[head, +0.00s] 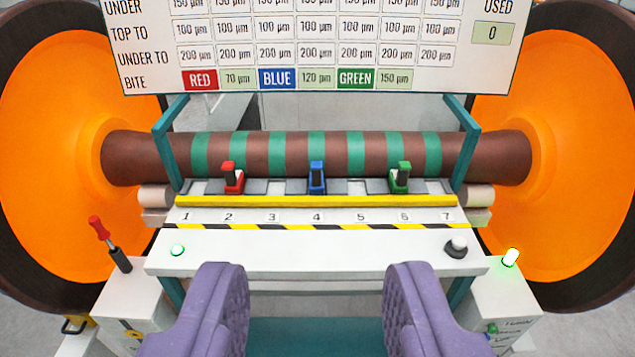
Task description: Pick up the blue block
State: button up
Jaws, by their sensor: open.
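The blue block (317,180) stands upright on the gantry's rail, behind the yellow bar and near the number 4. It is between a red block (232,178) on the left and a green block (399,178) on the right. My gripper (317,285) is open and empty, with its two purple padded fingers wide apart at the bottom of the head view. It is in front of the white table, well short of the blue block and roughly in line with it.
A brown axle (350,153) with green bands lies behind the blocks, between two orange wheels (40,150). Teal posts (165,145) flank the rail. A sign panel (320,45) hangs above. A red-handled lever (100,230) and a dark knob (456,247) stand nearer. The white table top (315,250) is mostly clear.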

aim_at(316, 176)
jog(key=i+l+u, duration=0.15)
jog(key=i, duration=0.4)
jog(key=i+l+u, duration=0.1)
jog(key=i+l, duration=0.25)
jog(key=i, duration=0.25)
jog(key=i+l+u, duration=0.15)
jog(key=i+l, duration=0.2)
jog(key=i, duration=0.2)
